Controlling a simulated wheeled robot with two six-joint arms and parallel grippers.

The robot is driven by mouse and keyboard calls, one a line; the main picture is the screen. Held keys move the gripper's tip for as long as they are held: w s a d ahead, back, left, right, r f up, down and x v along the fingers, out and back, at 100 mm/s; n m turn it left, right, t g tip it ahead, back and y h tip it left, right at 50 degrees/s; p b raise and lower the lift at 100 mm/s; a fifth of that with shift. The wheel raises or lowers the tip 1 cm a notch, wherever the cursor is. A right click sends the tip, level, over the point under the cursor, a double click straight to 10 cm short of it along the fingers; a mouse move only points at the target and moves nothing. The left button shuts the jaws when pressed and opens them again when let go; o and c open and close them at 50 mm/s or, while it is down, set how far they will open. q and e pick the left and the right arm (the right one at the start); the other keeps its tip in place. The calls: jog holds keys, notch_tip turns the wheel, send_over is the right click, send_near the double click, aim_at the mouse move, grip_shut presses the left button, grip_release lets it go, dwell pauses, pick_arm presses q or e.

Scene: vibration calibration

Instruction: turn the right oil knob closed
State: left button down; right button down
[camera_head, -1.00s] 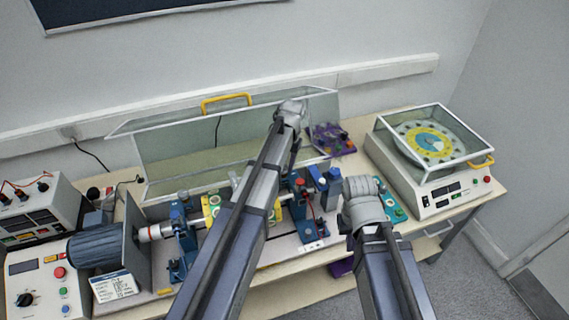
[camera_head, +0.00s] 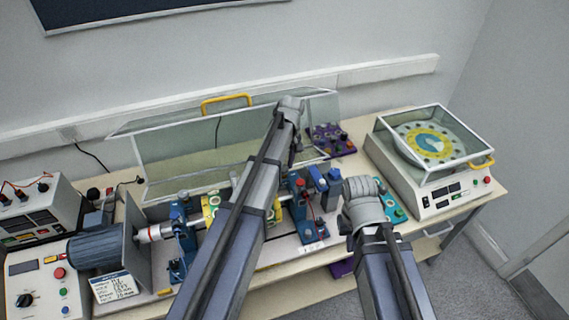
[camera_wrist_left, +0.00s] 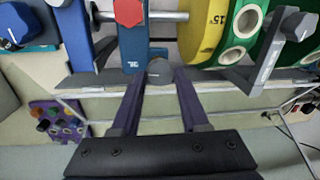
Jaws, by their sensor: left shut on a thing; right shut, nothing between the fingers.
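In the left wrist view, my left gripper (camera_wrist_left: 160,108) is shut on a small grey round knob (camera_wrist_left: 159,71) at the foot of a blue bearing block (camera_wrist_left: 133,52). A red hexagonal knob (camera_wrist_left: 129,12) sits on that block, above and left of my fingertips. In the head view, the red knob (camera_head: 297,183) shows right of my left forearm. My left gripper (camera_head: 297,150) is largely hidden behind its wrist there. My right gripper (camera_head: 363,190) is at the right of the rig, its fingers mostly hidden; it holds nothing that I can see.
A purple panel with several knobs (camera_head: 330,140) lies behind the rig. A clear hinged guard (camera_head: 180,155) stands raised at the back. A balancing machine (camera_head: 435,200) is at the right, and a motor (camera_head: 97,246) with control boxes at the left.

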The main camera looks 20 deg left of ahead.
aim_at(286, 167)
pick_arm(q)
jog(key=shift+n, duration=0.6)
jog(key=shift+c, duration=2.1)
grip_release()
jog(key=shift+r, duration=0.1)
jog(key=r+p, duration=0.7)
jog(key=shift+w+d+r+p, duration=0.25)
jog(key=shift+w+r+p, duration=0.05)
jog(key=shift+p, duration=0.1)
